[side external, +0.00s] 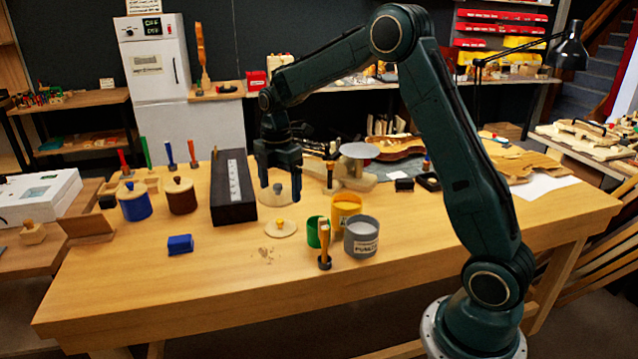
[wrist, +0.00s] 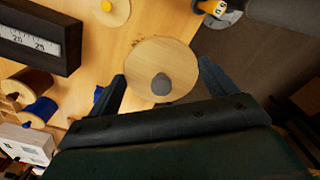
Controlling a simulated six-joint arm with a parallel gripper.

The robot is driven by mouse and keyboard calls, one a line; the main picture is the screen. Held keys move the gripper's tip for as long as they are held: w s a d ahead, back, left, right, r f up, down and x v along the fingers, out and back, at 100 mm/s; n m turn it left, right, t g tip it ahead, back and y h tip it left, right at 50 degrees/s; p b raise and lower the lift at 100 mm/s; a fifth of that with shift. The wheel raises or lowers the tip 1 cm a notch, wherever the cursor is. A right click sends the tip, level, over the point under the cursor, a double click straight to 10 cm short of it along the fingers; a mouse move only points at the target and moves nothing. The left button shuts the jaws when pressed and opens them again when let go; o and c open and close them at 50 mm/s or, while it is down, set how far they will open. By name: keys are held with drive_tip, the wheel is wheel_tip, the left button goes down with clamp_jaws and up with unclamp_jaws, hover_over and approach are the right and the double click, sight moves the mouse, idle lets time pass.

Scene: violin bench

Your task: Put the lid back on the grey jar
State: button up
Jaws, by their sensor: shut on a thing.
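The grey jar (side external: 361,240) stands open, with a pale label, near the bench's front edge. My gripper (side external: 281,188) is left of and behind it in the side view, pointing down. It is shut on a round wooden lid (side external: 272,200). In the wrist view the lid (wrist: 158,52) shows a grey knob (wrist: 161,84) between the fingers of my gripper (wrist: 162,84). The lid is apart from the jar. The exact finger contact is hard to see.
An open yellow jar (side external: 346,206), a green jar (side external: 313,232) and a wooden-handled tool (side external: 324,244) crowd the grey jar. A yellow-knobbed lid (side external: 281,229) lies left of them. A long black box (side external: 234,190) stands left of my gripper. The front left is mostly clear around a blue block (side external: 180,245).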

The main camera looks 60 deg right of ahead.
drive_tip(key=s+d+f+m, duration=0.4)
drive_tip(key=s+d+m, duration=0.1)
drive_tip(key=s+d, duration=0.9)
drive_tip(key=s, duration=0.2)
drive_tip(key=shift+s+d+f+m, duration=0.15)
drive_tip(key=shift+s+m, duration=0.15)
drive_tip(key=shift+f, duration=0.2)
drive_tip(key=shift+f, duration=2.95)
drive_tip(key=shift+f, duration=0.2)
drive_tip(key=o, duration=0.8)
drive_tip(key=shift+o, duration=0.2)
